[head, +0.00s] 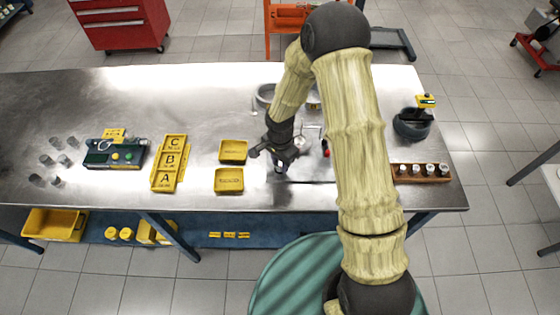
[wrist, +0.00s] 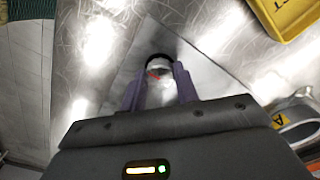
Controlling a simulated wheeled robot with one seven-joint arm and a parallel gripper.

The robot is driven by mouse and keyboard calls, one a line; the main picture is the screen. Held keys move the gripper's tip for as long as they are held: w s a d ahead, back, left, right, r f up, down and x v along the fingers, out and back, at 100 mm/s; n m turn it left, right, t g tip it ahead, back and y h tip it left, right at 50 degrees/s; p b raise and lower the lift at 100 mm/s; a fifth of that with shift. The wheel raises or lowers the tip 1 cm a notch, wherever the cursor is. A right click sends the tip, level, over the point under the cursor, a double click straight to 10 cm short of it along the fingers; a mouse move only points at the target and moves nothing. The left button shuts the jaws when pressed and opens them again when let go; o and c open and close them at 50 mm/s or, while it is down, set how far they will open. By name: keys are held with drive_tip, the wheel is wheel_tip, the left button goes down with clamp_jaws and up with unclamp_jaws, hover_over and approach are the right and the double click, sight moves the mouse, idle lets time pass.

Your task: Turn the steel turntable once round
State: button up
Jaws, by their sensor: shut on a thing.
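My gripper (head: 278,167) is low over the steel bench, just right of two yellow trays in the head view. In the wrist view its two fingers (wrist: 160,86) are closed on a small round piece (wrist: 159,67) with a dark rim, a pale shiny middle and a red mark. Whether this piece belongs to the turntable, I cannot tell. A grey round metal ring (head: 265,93) stands behind the gripper, partly hidden by my arm. A ring with a yellow A label (wrist: 297,121) shows at the right of the wrist view. I cannot clearly identify the steel turntable.
Two yellow trays (head: 229,180) (head: 233,146) lie close left of the gripper. Further left are a yellow A-B-C rack (head: 169,162) and a green box with buttons (head: 114,153). A wooden block with several cylinders (head: 421,172) is at right. The back left bench is clear.

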drive_tip(key=shift+n, duration=0.3)
drive_tip(key=n+b, duration=0.1)
drive_tip(key=n, duration=0.5)
drive_tip(key=shift+w+b, duration=0.1)
drive_tip(key=shift+b, duration=0.25)
drive_tip(key=n, duration=0.3)
drive_tip(key=shift+n, duration=0.4)
drive_tip(key=n, duration=0.3)
drive_tip(key=shift+n, duration=0.3)
drive_tip(key=n, duration=0.5)
drive_tip(key=shift+r, duration=0.1)
drive_tip(key=n, duration=0.4)
drive_tip(key=shift+a+n+p, duration=0.1)
drive_tip(key=shift+n+p, duration=0.2)
drive_tip(key=shift+p, duration=0.1)
drive_tip(key=o, duration=1)
drive_tip(key=shift+c, duration=0.2)
